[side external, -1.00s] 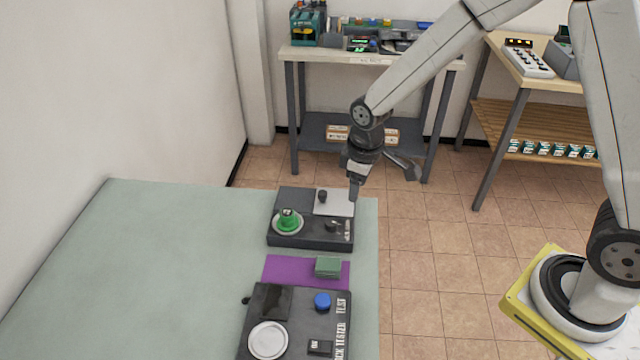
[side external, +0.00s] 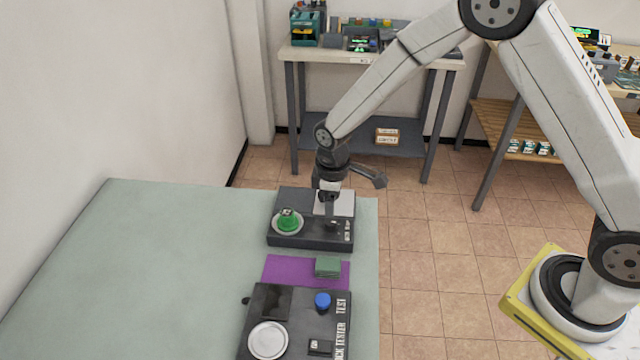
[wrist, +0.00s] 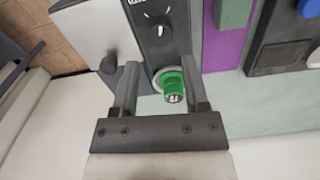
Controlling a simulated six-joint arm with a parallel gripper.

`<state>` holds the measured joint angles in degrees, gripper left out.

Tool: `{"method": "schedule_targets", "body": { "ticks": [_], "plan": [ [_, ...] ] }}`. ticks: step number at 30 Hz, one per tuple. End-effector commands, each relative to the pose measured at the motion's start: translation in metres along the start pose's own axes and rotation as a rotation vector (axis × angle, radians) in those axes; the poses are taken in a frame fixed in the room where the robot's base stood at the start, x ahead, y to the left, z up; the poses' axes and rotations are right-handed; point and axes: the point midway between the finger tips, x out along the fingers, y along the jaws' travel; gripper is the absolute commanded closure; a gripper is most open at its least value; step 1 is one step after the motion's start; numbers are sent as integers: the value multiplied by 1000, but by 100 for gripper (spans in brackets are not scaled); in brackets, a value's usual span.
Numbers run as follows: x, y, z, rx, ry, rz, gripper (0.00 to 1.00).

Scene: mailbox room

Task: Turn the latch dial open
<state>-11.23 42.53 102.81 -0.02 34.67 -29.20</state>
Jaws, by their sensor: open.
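A dark box (side external: 290,240) stands on the table near its back right corner. The dial (wrist: 158,28) on its top shows in the wrist view as a dark knob with a white pointer and tick marks; in the side view my gripper partly covers that area. My gripper (side external: 328,212) is low over the box, pointing down. In the wrist view my gripper (wrist: 162,66) has its fingers apart with nothing held between them. The dial appears beyond the fingertips. A green knob-like piece (wrist: 172,84) on a pale round base shows between the fingers, below them.
A pale lid plate (side external: 346,203) with a black knob (wrist: 108,64) lies on the box beside the dial. A purple mat (side external: 290,270) with a green block (side external: 328,267) lies in front. A tester box (side external: 300,320) with a blue button (side external: 322,301) is nearer. The table's left is clear.

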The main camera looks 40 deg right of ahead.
Motion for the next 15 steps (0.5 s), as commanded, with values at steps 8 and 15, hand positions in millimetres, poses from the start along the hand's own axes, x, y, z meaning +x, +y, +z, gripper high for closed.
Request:
{"method": "schedule_targets", "body": {
  "ticks": [8, 15],
  "plan": [
    [32, 0, 1, 1, -3, -1, 42],
    [53, 0, 0, 1, -1, 1, 42]
  ]
}}
